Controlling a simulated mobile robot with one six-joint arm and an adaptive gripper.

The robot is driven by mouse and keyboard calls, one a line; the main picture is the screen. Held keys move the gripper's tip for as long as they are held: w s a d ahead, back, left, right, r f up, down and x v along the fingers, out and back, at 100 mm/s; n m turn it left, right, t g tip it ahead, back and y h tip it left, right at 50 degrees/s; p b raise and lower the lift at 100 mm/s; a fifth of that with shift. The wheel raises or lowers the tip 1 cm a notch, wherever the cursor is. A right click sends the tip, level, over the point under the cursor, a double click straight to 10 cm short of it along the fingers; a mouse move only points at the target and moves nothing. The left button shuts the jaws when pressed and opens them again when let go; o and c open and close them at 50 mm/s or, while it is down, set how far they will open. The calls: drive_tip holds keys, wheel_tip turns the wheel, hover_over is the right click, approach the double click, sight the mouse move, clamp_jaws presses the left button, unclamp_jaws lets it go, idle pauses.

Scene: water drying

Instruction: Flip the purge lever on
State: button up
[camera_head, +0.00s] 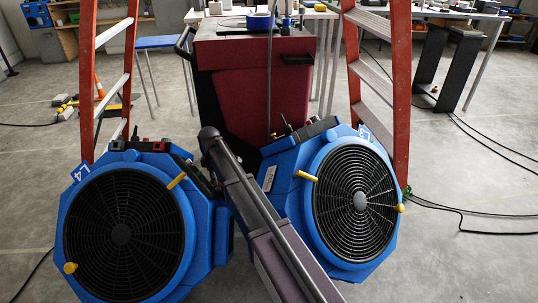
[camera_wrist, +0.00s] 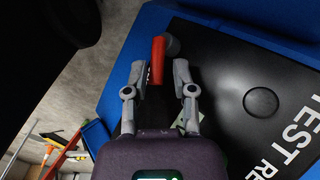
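In the wrist view a red lever (camera_wrist: 157,62), which I take to be the purge lever, stands out beside a blue housing with a black panel (camera_wrist: 255,95) lettered "TEST RE". A grey round part (camera_wrist: 173,46) is by its far end. My gripper (camera_wrist: 160,66) is open, with one finger on each side of the lever. Small gaps show between lever and fingers, so it is not clamped. In the head view my arm reaches up between two blue fan units, the left (camera_head: 205,235) and the right (camera_head: 293,205). The gripper's fingertips cannot be made out there.
A dark red cabinet (camera_head: 240,90) stands behind the fans. Red ladders rise on the left (camera_head: 88,75) and right (camera_head: 402,100). Black cables (camera_head: 485,232) lie on the floor at right. A workbench (camera_head: 480,14) is at the back.

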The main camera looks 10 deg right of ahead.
drive_tip(key=shift+r+p, duration=5.9)
drive_tip(key=shift+r, duration=0.3)
drive_tip(key=s+d+r+m+p, duration=0.3)
drive_tip(key=s+d+m, duration=0.2)
drive_tip(key=s+d, duration=0.3)
drive_tip(key=s+d+r+m+p, duration=0.4)
drive_tip(key=s+d+m, duration=0.1)
drive_tip(key=s+d, duration=0.3)
drive_tip(key=shift+s+d+r+m, duration=0.3)
drive_tip(key=shift+s+d, duration=0.1)
drive_tip(key=shift+d, duration=0.25)
drive_tip(key=w+a+f+n+y+b, duration=0.2)
drive_tip(key=w+a+f+n+b, duration=0.1)
drive_tip(key=w+a, duration=0.3)
drive_tip(key=w+a+f+n+y+b, duration=0.2)
drive_tip(key=w+a+f+n+b, duration=0.2)
drive_tip(key=w, duration=0.6)
drive_tip(key=a+n+b, duration=0.1)
drive_tip(key=a+n, duration=0.1)
drive_tip(key=a, duration=0.1)
drive_tip(key=shift+w+f+n+y+b, duration=0.3)
drive_tip(key=shift+w, duration=0.05)
drive_tip(key=shift+f, duration=0.15)
drive_tip(key=b+x, duration=0.8)
drive_tip(key=x, duration=0.1)
drive_tip(key=b+x, duration=0.4)
drive_tip(key=shift+w+f+b, duration=0.25)
drive_tip(key=shift+w+b, duration=0.05)
drive_tip(key=shift+b, duration=0.05)
